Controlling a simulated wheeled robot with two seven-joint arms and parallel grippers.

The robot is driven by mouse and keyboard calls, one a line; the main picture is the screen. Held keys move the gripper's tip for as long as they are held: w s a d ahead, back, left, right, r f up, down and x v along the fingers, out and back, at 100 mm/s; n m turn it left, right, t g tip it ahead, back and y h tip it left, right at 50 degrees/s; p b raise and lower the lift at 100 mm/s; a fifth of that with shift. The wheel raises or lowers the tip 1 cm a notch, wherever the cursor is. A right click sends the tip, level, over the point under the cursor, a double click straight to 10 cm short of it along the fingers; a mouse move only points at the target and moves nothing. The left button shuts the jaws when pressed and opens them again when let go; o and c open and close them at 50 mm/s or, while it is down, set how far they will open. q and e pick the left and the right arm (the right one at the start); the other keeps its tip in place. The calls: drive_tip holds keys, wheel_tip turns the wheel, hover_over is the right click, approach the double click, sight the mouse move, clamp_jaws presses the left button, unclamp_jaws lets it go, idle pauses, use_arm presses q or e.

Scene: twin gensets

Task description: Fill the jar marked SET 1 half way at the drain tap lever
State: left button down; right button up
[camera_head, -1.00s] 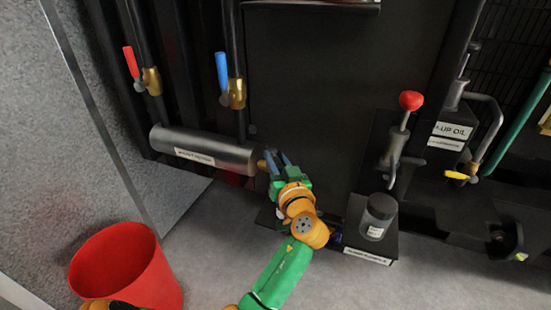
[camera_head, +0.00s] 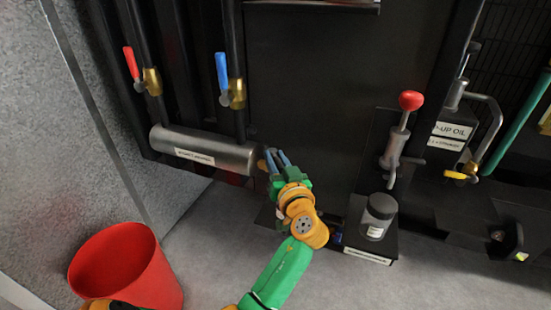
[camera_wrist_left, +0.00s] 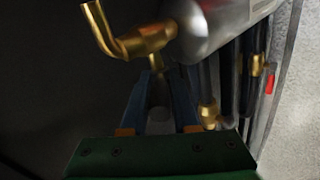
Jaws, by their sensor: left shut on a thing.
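My left gripper (camera_head: 275,160) is at the right end of the grey cylinder, beside its brass tap. In the left wrist view, the brass drain tap (camera_wrist_left: 130,35) has a bent spout. Its short brass lever (camera_wrist_left: 155,62) lies between my blue fingertips (camera_wrist_left: 158,74), which are shut on it. A blurred pale shape between the fingers cannot be made out.
The grey cylinder (camera_head: 205,150) has a red-handled valve (camera_head: 150,80) and a blue-handled valve (camera_head: 236,93) on pipes above. A red bucket (camera_head: 125,270) stands at lower left. The black stand (camera_head: 355,235) sits below a red-knobbed pump (camera_head: 400,130). Grey floor lies open in front.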

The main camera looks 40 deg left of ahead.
drive_tip(key=shift+r, duration=0.15)
use_arm(q)
drive_tip(key=shift+s+a+r+m+t+h+p, duration=0.1)
drive_tip(key=shift+a+m+t+h+p, duration=0.05)
drive_tip(key=shift+m+t+h+p, duration=0.35)
drive_tip(key=shift+s+a+r+m+t+h+p, duration=0.1)
drive_tip(key=shift+m+t+h+p, duration=0.3)
drive_tip(key=shift+t+h+p, duration=0.15)
drive_tip(key=m+t+h+p, duration=0.1)
drive_tip(key=m+h+p, duration=0.1)
drive_tip(key=m+t+h+p, duration=0.1)
drive_tip(key=m+h, duration=0.1)
drive_tip(key=h, duration=0.1)
drive_tip(key=a+m+t+h+p, duration=0.1)
drive_tip(key=t+h+p, duration=0.1)
drive_tip(key=h, duration=0.1)
drive_tip(key=shift+s+f+m+p, duration=0.15)
drive_tip(key=shift+s+m+p, duration=0.15)
drive_tip(key=shift+m, duration=0.1)
use_arm(e)
drive_tip(key=s+a+r+g, duration=0.1)
drive_tip(key=s+a+r, duration=0.3)
drive_tip(key=r, duration=0.3)
drive_tip(key=shift+y, duration=0.4)
drive_tip(key=shift+w+d, duration=0.15)
drive_tip(key=shift+d, duration=0.15)
